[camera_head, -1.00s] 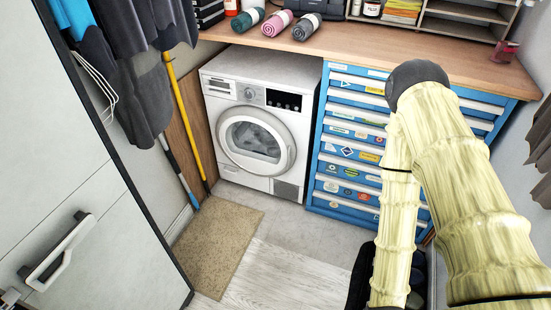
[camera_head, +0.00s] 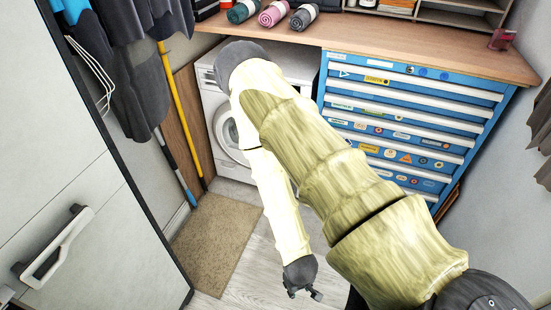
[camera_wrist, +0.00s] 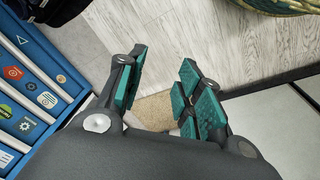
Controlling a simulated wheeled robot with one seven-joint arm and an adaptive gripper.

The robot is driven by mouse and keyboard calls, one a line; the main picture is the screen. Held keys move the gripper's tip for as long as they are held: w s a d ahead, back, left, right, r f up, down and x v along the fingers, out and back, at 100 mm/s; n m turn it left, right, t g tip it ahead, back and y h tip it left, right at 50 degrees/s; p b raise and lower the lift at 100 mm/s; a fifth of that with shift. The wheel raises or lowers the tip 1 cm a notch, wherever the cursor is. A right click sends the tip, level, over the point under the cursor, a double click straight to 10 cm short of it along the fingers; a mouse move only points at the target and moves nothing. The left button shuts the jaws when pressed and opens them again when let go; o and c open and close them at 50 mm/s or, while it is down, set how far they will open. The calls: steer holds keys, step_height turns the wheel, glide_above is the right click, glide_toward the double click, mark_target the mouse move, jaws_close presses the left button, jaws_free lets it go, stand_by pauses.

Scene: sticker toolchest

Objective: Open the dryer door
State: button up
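The white dryer (camera_head: 207,84) stands under the wooden counter in the head view, with its round door (camera_head: 222,132) facing the room. My arm now hides most of the dryer and most of its door, so I cannot tell the door's state now; it looked shut a second ago. My gripper (camera_head: 304,290) is low in the head view, in front of the dryer and apart from it. In the wrist view my gripper (camera_wrist: 155,98) has its teal finger pads spread apart, with nothing between them but floor and mat.
A blue drawer chest with stickers (camera_head: 405,120) stands right of the dryer and shows in the wrist view (camera_wrist: 40,80). A brown mat (camera_head: 215,235) lies on the floor. Yellow and blue poles (camera_head: 181,115) lean at left. A white cabinet door (camera_head: 75,180) is nearby left.

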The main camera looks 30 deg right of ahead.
steer(key=w+d+f+m+t+h+b, duration=0.15)
steer(key=w+d+f+b, duration=0.35)
steer(key=w, duration=0.5)
steer(key=w+d+f+t+h+b, duration=0.2)
steer(key=w+d+f+h+b, duration=0.15)
steer(key=w+d+b, duration=0.45)
steer(key=w+d+f+m+t+h+b, duration=0.1)
steer(key=w+d+f+t+h+b, duration=0.25)
steer(key=w, duration=0.85)
steer(key=w+d+r+m+h+b, duration=0.3)
steer(key=w+d+m+b, duration=0.1)
steer(key=w+b, duration=0.7)
steer(key=w+d+r+m+h+b, duration=0.25)
steer(key=w+b, duration=0.65)
steer(key=w, duration=0.5)
steer(key=shift+m+h, duration=0.3)
steer(key=shift+m, duration=0.1)
steer(key=shift+s+b+x, duration=0.2)
steer(key=shift+b+x, duration=1.9)
steer(key=shift+x, duration=3.6)
steer(key=shift+d, duration=0.1)
jaws_close()
